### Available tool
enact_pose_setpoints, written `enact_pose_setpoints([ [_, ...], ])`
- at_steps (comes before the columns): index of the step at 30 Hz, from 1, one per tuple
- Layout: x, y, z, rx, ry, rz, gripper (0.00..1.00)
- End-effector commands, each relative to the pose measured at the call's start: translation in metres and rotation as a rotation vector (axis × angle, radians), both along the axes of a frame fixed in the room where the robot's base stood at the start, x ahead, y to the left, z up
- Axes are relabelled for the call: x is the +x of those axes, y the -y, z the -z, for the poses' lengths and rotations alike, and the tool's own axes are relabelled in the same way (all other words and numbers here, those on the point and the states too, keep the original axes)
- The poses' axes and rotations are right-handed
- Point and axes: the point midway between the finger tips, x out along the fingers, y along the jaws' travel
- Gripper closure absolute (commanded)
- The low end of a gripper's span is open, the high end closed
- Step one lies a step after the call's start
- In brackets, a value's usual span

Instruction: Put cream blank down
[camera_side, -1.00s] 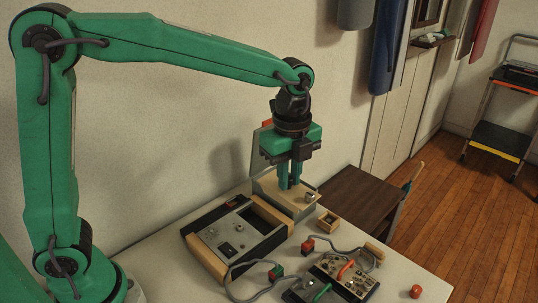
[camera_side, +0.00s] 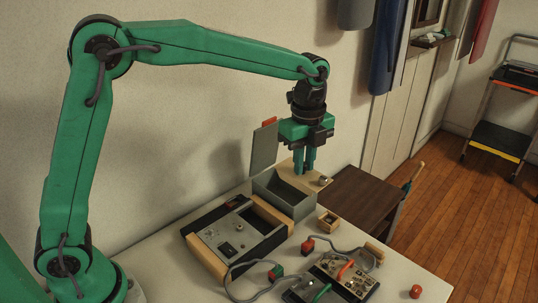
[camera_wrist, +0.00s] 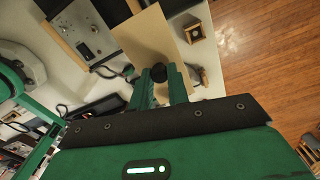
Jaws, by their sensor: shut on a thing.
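A flat cream blank (camera_side: 292,176) is held under my gripper (camera_side: 304,171), whose two green fingers are close together on it. In the wrist view the blank (camera_wrist: 148,36) spreads out beyond the fingertips (camera_wrist: 170,80), with a dark round piece between them. A small metallic piece (camera_side: 324,181) shows at the blank's right end in the side view. An open grey box (camera_side: 287,205) stands just below and in front of the blank, its lid (camera_side: 263,147) upright. The blank overlaps the box's back edge in the picture; I cannot tell the gap.
A grey panel device (camera_side: 233,229) with wooden sides stands left of the box. A small wooden tray (camera_side: 328,222), cabled circuit boards (camera_side: 345,275) and a red ball (camera_side: 416,291) lie on the white table (camera_side: 165,255). A brown table (camera_side: 362,197) stands behind at right.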

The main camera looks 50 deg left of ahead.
Motion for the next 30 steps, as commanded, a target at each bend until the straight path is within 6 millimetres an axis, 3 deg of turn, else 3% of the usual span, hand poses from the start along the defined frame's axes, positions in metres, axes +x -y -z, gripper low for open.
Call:
enact_pose_setpoints([
  [16,0.051,-0.068,0.051,0.000,0.001,-0.002,1.00],
  [30,0.057,-0.077,0.063,0.000,0.000,0.001,1.00],
])
